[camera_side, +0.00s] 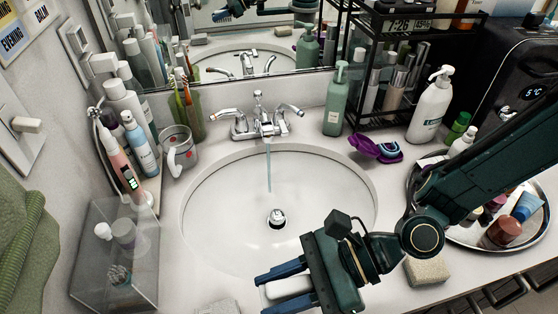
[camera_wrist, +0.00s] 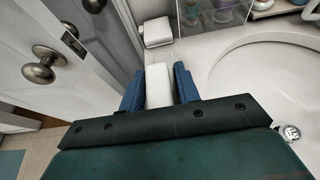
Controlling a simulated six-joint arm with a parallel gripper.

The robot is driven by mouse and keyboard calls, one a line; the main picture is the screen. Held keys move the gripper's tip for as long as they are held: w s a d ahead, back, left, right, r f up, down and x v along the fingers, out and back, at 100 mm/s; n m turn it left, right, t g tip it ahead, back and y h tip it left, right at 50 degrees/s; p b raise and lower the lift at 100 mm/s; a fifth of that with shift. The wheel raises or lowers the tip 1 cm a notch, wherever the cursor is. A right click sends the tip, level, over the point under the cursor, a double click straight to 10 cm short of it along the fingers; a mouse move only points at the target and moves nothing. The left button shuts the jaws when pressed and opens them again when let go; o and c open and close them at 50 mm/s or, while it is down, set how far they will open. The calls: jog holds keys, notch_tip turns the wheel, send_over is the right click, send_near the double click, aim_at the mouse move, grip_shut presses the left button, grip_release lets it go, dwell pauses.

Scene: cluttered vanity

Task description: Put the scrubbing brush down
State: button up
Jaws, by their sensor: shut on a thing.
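My gripper (camera_side: 262,294) is at the front of the sink basin, low in the side view, with its blue fingers pointing left. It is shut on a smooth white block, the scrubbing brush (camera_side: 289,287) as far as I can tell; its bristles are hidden. In the wrist view the white brush (camera_wrist: 158,88) sits between the two blue fingers of my gripper (camera_wrist: 158,70). The brush looks held above the counter's front edge; I cannot tell its exact height.
The basin (camera_side: 330,175) has running water. A clear box (camera_side: 118,270) stands at left, and a beige sponge (camera_side: 427,270) lies at right near my arm. A pale block (camera_wrist: 157,32) is on the counter ahead of the fingers.

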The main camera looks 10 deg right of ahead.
aim_at(278, 302)
jog(key=shift+f, duration=2.05)
jog(key=shift+f, duration=1.9)
jog(key=shift+f, duration=0.1)
jog(key=o, duration=1)
jog(key=v, duration=1.2)
